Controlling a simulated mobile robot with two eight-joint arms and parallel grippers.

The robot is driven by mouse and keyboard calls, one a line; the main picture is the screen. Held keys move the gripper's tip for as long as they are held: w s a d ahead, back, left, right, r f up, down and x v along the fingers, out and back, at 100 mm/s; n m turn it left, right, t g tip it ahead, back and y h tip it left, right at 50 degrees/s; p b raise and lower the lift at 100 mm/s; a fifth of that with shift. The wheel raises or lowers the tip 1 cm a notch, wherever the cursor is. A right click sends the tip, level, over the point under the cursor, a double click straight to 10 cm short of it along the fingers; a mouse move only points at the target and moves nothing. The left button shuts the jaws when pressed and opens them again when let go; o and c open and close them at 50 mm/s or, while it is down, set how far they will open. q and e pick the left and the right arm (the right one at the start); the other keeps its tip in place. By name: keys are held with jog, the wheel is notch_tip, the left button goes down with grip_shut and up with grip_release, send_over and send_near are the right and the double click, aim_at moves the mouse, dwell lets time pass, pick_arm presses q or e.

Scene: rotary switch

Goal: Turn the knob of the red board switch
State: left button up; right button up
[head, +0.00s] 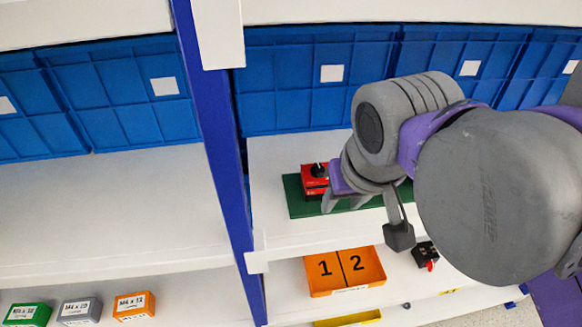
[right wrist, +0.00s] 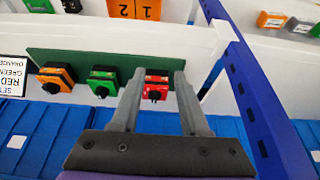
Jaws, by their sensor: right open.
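The red switch (head: 309,186) with its black knob stands at the left end of a green board (head: 296,204) on the shelf. In the right wrist view the red switch (right wrist: 157,80) shows between the finger ends of my right gripper (right wrist: 158,76), with one finger on each side. The gripper is open and empty. In the head view my right gripper (head: 328,203) comes in from the right, close beside the red switch, and its arm hides most of the board. Whether the fingers touch the switch cannot be told. My left gripper is not in view.
On the board (right wrist: 85,60) in the right wrist view are a green switch (right wrist: 103,76) and an orange switch (right wrist: 52,74), with a printed sign (right wrist: 12,74) beyond. A blue post (head: 215,130) rises left of the red switch. Blue crates (head: 290,90) stand behind. An orange tray (head: 345,270) lies below.

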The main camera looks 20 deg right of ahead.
jog(key=w, duration=0.1)
send_near(320, 168)
notch_tip(320, 168, down, 2)
jog(key=x, duration=0.4)
jog(key=shift+w+d+f, duration=0.1)
jog(key=shift+w, duration=0.3)
jog(key=shift+w+f, duration=0.25)
jog(key=shift+f, duration=0.35)
grip_shut()
